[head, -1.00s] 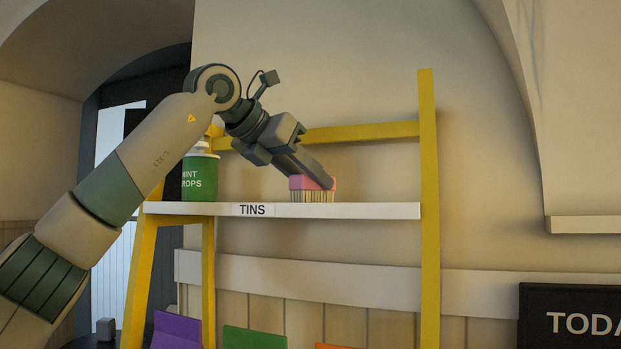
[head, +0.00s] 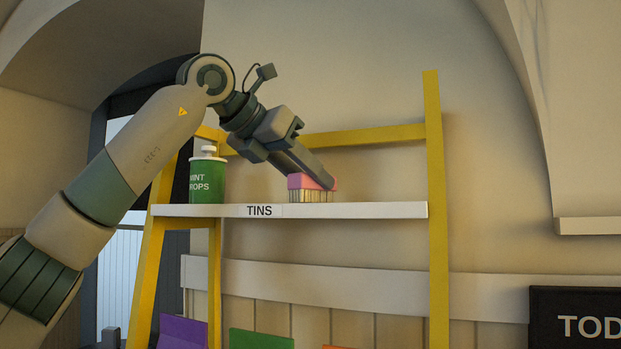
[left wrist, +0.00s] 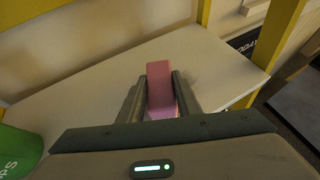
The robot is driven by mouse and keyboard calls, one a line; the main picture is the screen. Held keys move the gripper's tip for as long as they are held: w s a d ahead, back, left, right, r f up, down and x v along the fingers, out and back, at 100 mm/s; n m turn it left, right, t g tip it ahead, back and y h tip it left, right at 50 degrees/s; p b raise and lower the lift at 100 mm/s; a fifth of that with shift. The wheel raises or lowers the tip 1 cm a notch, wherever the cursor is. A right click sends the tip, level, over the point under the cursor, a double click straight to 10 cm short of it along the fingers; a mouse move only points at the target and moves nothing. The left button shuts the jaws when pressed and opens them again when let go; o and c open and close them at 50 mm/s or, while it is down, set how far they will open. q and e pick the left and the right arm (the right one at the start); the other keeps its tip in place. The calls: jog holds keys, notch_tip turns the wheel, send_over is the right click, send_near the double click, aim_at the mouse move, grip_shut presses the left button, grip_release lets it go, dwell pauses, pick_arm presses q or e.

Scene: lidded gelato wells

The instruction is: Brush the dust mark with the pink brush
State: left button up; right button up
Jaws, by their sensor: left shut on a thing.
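The pink brush (head: 300,182) has a pink block and pale bristles pointing down. My left gripper (head: 318,180) is shut on the brush's pink block and reaches down to it from the upper left. The bristles are at the top of the white shelf (head: 365,211), which is labelled TINS. In the left wrist view the pink brush (left wrist: 160,86) sits between the two fingers (left wrist: 157,95) above the pale shelf board. My right gripper is not in view.
A green mint drops tin (head: 207,180) with a pale top stands at the shelf's left end. Yellow posts (head: 435,200) and a yellow back rail (head: 365,137) frame the shelf. The shelf right of the brush is bare. Purple and green panels (head: 262,338) show below.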

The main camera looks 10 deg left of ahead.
pick_arm(q)
jog(key=shift+w, duration=0.1)
jog(key=shift+w+d+p, duration=0.1)
jog(key=shift+w+p, duration=0.4)
jog(key=shift+w+d+f+p, duration=0.15)
jog(key=shift+w+p, duration=0.1)
jog(key=shift+w, duration=0.3)
jog(key=shift+w+d+p, duration=0.1)
jog(key=shift+w+p, duration=0.15)
jog(key=shift+w, duration=0.25)
jog(key=shift+s+a+f+b, duration=0.1)
jog(key=shift+s+f+b, duration=0.05)
jog(key=shift+s+b, duration=0.5)
jog(key=shift+s+a+r+b, duration=0.15)
jog(key=shift+s+b, duration=0.1)
jog(key=shift+s, duration=0.3)
jog(key=shift+s+a+r+b, duration=0.1)
jog(key=shift+s+b, duration=0.1)
jog(key=shift+s, duration=0.35)
jog(key=shift+w, duration=0.25)
